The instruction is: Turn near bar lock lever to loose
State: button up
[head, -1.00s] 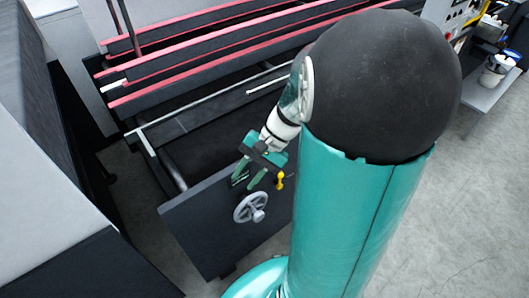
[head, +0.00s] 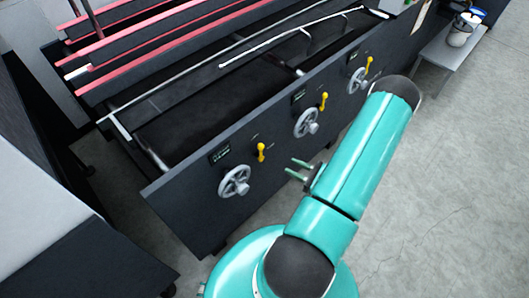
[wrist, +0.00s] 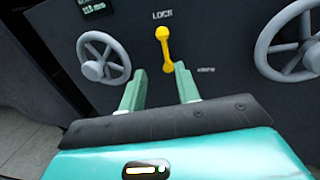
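The near bar lock lever (head: 261,152) is yellow and sits on the dark front panel, at the right of the nearest handwheel. In the wrist view the lever (wrist: 164,48) stands nearly upright, its upper end just under the word LOCK. A small label (wrist: 206,70), too blurred to read surely, is at its lower right. My gripper (head: 297,168) is open and empty in front of the panel. In the wrist view my gripper's two fingers (wrist: 159,82) point at the panel, with the lever above and between their tips, apparently not touching it.
Grey handwheels flank the lever: the nearest one (head: 235,181) at left and the middle one (head: 306,122) at right. Two more yellow levers, the middle (head: 323,101) and the far one (head: 368,66), are farther along the panel. Open grey floor (head: 450,190) is at right.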

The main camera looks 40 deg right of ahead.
aim_at(261, 152)
jog(key=shift+m+h, duration=0.4)
jog(key=shift+h, duration=0.1)
jog(key=x, duration=1.3)
jog(key=shift+f, duration=0.4)
grip_shut()
